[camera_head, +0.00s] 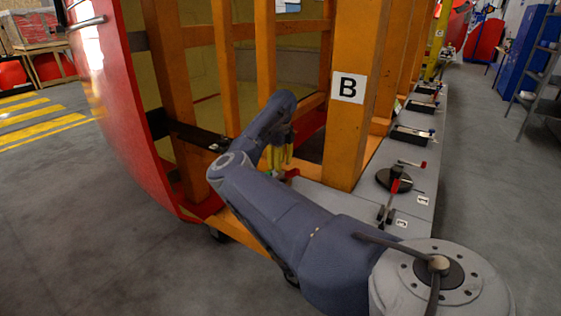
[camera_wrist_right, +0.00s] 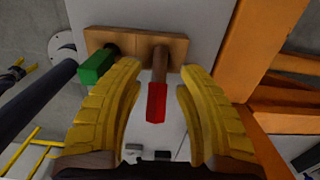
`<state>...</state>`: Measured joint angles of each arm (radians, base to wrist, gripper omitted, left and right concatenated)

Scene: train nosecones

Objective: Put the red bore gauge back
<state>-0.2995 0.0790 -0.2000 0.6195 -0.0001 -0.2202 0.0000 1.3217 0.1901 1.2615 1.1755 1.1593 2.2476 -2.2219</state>
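In the right wrist view, the red bore gauge (camera_wrist_right: 157,102) has a red end and a brown shaft that reaches to the right side of a wooden holder (camera_wrist_right: 178,46). A green-ended gauge (camera_wrist_right: 96,67) is at the holder's left side. My right gripper (camera_wrist_right: 160,75) has its yellow fingers apart, one on each side of the red gauge, with a gap visible on both sides. In the head view my right gripper (camera_head: 279,158) is beside the orange frame, with a bit of red (camera_head: 292,173) near it. My left gripper is not in view.
A grey bench (camera_head: 409,180) runs along the orange frame post marked B (camera_head: 347,87). On it are a black round base (camera_head: 394,180), a red-handled tool (camera_head: 395,187) and black trays (camera_head: 411,135). The large red nosecone (camera_head: 125,110) stands at left. The right aisle floor is clear.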

